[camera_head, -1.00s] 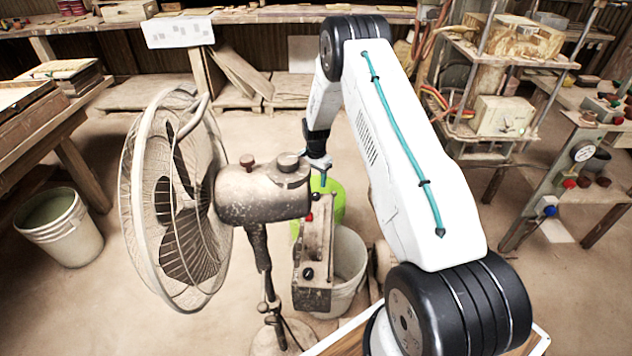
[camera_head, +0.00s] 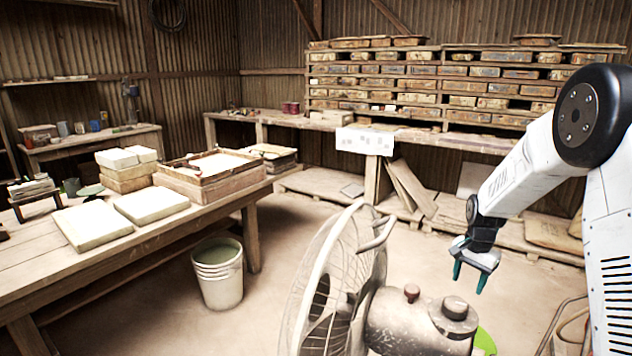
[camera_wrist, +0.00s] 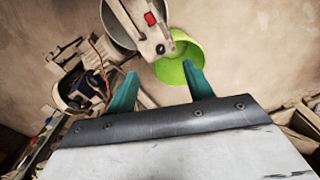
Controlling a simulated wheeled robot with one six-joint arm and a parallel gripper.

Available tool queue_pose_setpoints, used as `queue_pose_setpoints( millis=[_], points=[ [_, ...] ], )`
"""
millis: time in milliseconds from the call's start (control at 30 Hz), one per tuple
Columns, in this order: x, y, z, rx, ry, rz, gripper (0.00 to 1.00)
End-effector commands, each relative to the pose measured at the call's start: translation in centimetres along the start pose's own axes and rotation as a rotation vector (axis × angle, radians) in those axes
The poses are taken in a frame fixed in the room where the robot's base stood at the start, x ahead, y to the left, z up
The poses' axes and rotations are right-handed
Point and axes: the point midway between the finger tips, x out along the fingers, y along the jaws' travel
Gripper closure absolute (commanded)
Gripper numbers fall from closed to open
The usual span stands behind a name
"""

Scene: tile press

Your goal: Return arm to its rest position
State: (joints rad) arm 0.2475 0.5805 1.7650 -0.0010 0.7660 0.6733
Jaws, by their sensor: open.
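My gripper (camera_head: 468,277) hangs at the end of my white arm on the right of the head view. Its two teal fingers point down and are apart, with nothing between them. In the wrist view my gripper (camera_wrist: 160,90) also shows open and empty. Beyond its fingertips there is a lime green bucket (camera_wrist: 180,62) on the floor, apart from the fingers. The grey fan (camera_head: 335,275) stands to the left of my gripper in the head view.
A worktable (camera_head: 215,203) with pale slabs stands at the left. A white bucket (camera_head: 218,278) of greenish liquid is on the floor beside it. Shelves of moulds (camera_head: 440,85) line the back wall. Open floor lies between the table and the fan.

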Motion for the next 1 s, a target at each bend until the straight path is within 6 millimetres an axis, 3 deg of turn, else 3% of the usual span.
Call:
queue_pose_setpoints(
  millis=[33,200,500,733,1000],
  points=[
    [-2.7,0.1,1.4,-0.037,0.008,-0.007,0.48],
    [-9.4,1.6,6.1,-0.163,0.017,-0.014,0.48],
    [-18.4,6.2,15.4,-0.384,0.034,-0.025,0.48],
    [-22.5,11.1,22.7,-0.553,0.049,-0.033,0.48],
    [-24.2,17.6,30.6,-0.751,0.066,-0.041,0.48]
  ],
)
